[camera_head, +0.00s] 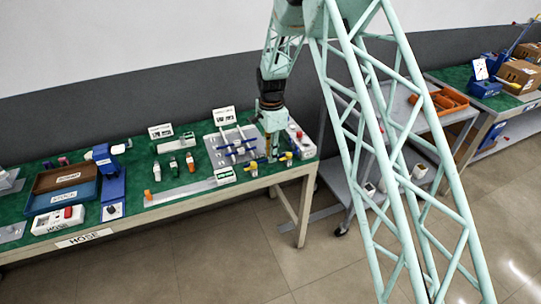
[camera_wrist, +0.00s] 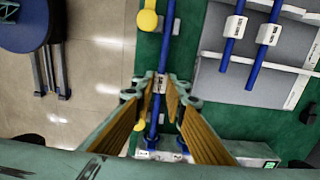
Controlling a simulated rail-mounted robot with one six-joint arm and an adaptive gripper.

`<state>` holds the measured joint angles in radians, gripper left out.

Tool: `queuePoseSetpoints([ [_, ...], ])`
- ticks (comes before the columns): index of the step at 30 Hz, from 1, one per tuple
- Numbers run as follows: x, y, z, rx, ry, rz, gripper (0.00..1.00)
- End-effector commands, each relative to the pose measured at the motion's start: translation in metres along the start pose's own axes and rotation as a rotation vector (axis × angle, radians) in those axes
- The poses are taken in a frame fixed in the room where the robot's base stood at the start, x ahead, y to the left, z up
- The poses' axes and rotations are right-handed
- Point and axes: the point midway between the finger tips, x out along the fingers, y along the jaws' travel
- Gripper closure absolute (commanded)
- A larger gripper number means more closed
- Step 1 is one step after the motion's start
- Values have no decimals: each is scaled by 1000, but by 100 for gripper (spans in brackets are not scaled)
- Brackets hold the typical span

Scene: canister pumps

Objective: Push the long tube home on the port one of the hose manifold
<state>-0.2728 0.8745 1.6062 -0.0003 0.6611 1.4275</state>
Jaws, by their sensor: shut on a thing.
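My gripper (camera_wrist: 160,92) is shut on a blue tube (camera_wrist: 166,45) that has a white label (camera_wrist: 160,82) between the fingertips. In the wrist view the tube runs from the top edge down between the fingers towards a small white block with printed marks, the hose manifold (camera_wrist: 163,156). A second blue piece (camera_wrist: 180,145) stands beside the tube's lower end. I cannot tell how far the tube sits on a port, as the fingers crowd that area.
A grey board (camera_head: 235,143) holding labelled blue tubes (camera_wrist: 233,40) lies beside the gripper. Yellow fittings (camera_head: 285,157) stand near the bench's front edge. A white box with a red button (camera_head: 298,138) is at the right end. Bins (camera_head: 63,195) stand at the left.

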Motion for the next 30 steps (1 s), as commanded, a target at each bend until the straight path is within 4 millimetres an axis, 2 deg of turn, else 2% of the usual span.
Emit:
queuePoseSetpoints([
  [30,0,0,-6,0,0,0,95],
])
